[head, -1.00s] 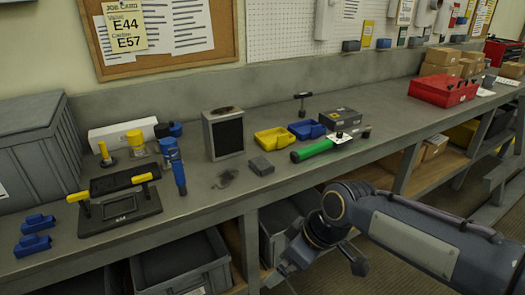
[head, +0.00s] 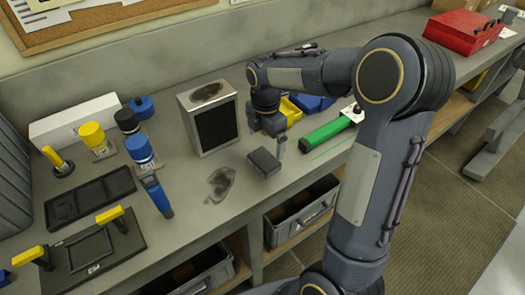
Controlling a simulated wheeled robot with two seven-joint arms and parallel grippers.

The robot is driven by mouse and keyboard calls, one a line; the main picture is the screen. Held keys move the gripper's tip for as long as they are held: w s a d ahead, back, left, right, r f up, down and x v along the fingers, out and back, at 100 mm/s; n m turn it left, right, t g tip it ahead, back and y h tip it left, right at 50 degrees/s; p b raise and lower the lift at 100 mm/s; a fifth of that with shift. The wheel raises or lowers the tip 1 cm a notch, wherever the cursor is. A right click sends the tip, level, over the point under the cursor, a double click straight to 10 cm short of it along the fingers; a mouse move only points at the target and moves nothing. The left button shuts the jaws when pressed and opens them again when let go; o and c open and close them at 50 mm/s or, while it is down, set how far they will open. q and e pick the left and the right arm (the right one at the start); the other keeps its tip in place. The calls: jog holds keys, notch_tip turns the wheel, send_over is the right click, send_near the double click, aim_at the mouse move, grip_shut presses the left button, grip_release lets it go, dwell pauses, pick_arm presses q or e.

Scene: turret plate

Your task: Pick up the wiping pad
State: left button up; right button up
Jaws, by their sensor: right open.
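The wiping pad, a small dark grey block (head: 264,163), is at the front part of the grey bench, right of a dark smudge (head: 221,184). My right gripper (head: 268,146) reaches down from above, right at the pad. One finger shows at the pad's right side; the other finger is hard to make out. The gripper is open. I cannot tell whether its fingers touch the pad. My left gripper is out of view.
A grey box with a black front (head: 211,118) stands close to the left of the gripper. A green-handled tool (head: 326,133) lies to the right. Yellow (head: 291,110) and blue bins are partly hidden behind my arm.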

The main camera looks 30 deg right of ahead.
aim_at(264, 158)
jog(key=shift+s+a+f, duration=0.1)
jog(key=shift+s+f, duration=0.05)
jog(key=shift+f, duration=0.3)
jog(key=shift+s+a+f, duration=0.1)
jog(key=shift+f, duration=0.35)
notch_tip(264, 158, down, 4)
jog(key=shift+a+r+p, duration=0.1)
jog(key=shift+p, duration=0.6)
jog(key=shift+f, duration=0.5)
jog(key=c, duration=0.8)
jog(key=shift+w+r, duration=0.1)
jog(key=shift+r, duration=0.05)
